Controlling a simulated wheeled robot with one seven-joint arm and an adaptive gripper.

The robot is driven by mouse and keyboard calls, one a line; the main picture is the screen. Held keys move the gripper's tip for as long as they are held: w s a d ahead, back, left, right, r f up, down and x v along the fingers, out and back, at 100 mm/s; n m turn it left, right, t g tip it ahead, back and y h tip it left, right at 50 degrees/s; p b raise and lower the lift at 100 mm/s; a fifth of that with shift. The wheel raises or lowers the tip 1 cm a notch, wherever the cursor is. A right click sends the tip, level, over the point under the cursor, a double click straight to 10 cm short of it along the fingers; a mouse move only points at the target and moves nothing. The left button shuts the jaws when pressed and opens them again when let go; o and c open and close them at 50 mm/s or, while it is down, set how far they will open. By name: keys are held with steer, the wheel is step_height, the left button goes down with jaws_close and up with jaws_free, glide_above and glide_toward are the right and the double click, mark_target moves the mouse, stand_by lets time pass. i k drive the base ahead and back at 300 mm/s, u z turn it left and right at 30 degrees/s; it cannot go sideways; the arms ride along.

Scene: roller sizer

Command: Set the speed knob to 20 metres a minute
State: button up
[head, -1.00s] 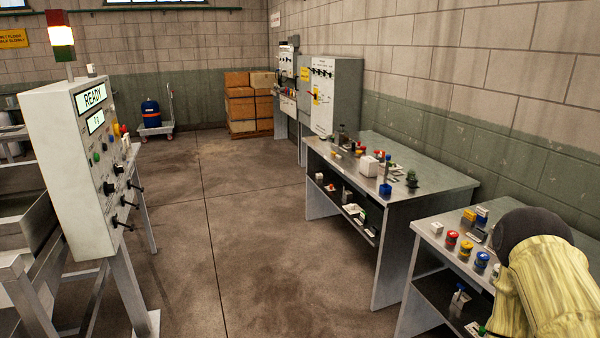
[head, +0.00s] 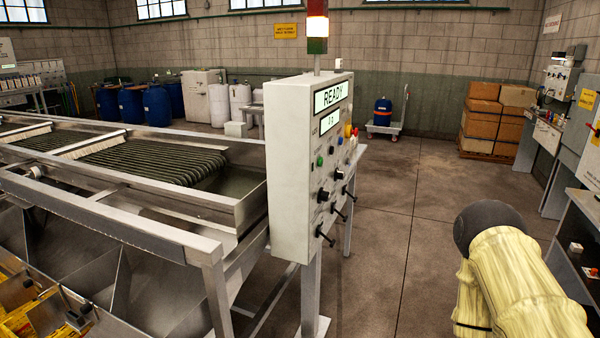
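The control panel (head: 294,175) is a pale upright cabinet in the middle of the head view, seen at an angle. Its upper display (head: 331,95) reads READY; a smaller display (head: 329,121) below shows digits too small to read surely. Several black knobs and levers, such as one knob (head: 323,195), sit on its face under coloured buttons. I cannot tell which is the speed knob, and its scale is not legible. My arm shows at the lower right, apart from the panel; my gripper is not in view.
The roller sizer (head: 150,160) with its metal frame fills the left. A lit stack light (head: 317,27) tops the panel. Open concrete floor (head: 400,235) lies right of the panel. Cartons (head: 490,122) and a blue drum (head: 382,111) stand at the back; a workbench (head: 575,262) is at the right edge.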

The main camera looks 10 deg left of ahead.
mark_target(339, 174)
steer(key=k, duration=0.55)
steer(key=z, duration=0.75)
steer(key=i, duration=1)
steer(key=z, duration=0.5)
steer(key=i, duration=1.05)
steer(key=u, duration=1.25)
steer(key=i, duration=0.65)
steer(key=u, duration=0.75)
